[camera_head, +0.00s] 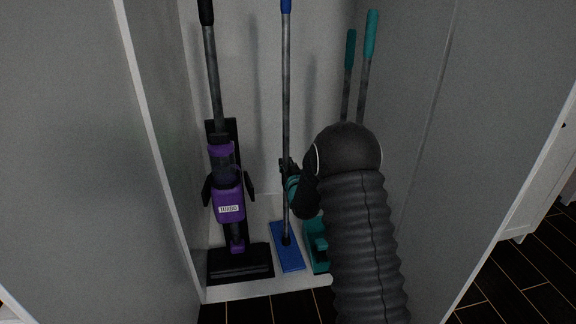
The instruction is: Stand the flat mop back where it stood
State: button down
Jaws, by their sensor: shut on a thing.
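The flat mop (286,95) has a grey pole with a blue top grip and a flat blue head (287,250). It stands close to upright inside a narrow grey cabinet, its head low over or on the light cabinet floor; I cannot tell whether it touches. My gripper (287,168) is shut on the mop's pole at about mid-height, coming from the right. My arm hides part of the right side of the cabinet.
A purple and black upright vacuum (228,195) stands left of the mop. Two teal-handled tools (370,36) and a teal base (316,245) stand to its right, partly behind my arm. Cabinet walls (160,150) close in on both sides. Dark floor tiles (520,290) lie outside.

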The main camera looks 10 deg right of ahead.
jog(key=shift+d, duration=0.15)
jog(key=shift+f, duration=0.3)
dwell(0.6)
jog(key=c, duration=1)
grip_release()
jog(key=shift+o, duration=0.2)
jog(key=shift+f, duration=0.1)
jog(key=s, duration=1.2)
jog(key=shift+d+r, duration=0.2)
jog(key=shift+d, duration=0.2)
jog(key=shift+f, duration=0.1)
